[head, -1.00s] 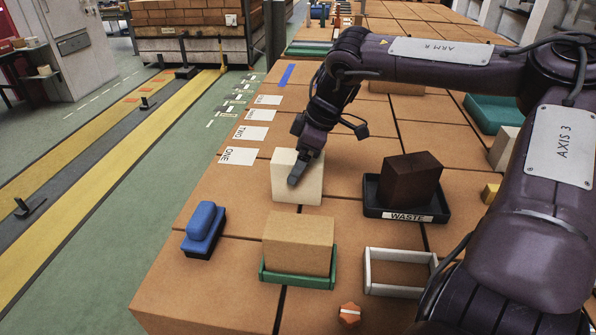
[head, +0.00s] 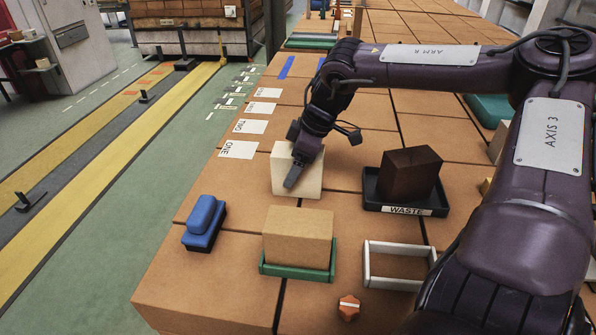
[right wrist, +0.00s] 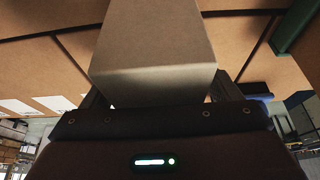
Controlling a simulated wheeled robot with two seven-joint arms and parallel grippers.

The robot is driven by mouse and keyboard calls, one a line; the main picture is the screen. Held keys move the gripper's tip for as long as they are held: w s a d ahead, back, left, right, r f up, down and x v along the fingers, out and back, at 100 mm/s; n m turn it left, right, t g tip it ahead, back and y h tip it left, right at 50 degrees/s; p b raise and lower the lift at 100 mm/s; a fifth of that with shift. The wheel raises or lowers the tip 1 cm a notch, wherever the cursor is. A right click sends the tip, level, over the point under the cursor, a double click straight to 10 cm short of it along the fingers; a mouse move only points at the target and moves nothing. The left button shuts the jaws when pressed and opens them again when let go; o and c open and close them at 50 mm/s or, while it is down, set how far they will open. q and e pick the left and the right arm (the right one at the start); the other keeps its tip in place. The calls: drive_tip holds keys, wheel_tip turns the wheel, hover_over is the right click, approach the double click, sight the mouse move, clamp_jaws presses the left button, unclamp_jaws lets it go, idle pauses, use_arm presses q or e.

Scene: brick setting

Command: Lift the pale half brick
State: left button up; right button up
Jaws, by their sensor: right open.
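The pale half brick (head: 311,184) stands upright on the brown tabletop, left of the black waste tray. My right gripper (head: 292,179) is over it from above, with one finger showing down the brick's near side. The other finger is hidden in the head view. In the right wrist view the pale half brick (right wrist: 152,50) sits between the two open fingers (right wrist: 160,92). I cannot tell whether either finger touches it. My left gripper is in neither view.
A dark brick (head: 408,176) sits in the black waste tray (head: 405,210) close to the right. A tan brick in a green tray (head: 297,273), a blue-handled block (head: 204,222), an empty pale frame (head: 397,284) and an orange knob (head: 349,307) lie nearer. Paper labels (head: 239,150) lie left.

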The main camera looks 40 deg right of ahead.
idle(0.3)
drive_tip(key=c, duration=1.4)
drive_tip(key=shift+c, duration=0.6)
drive_tip(key=shift+r, duration=0.1)
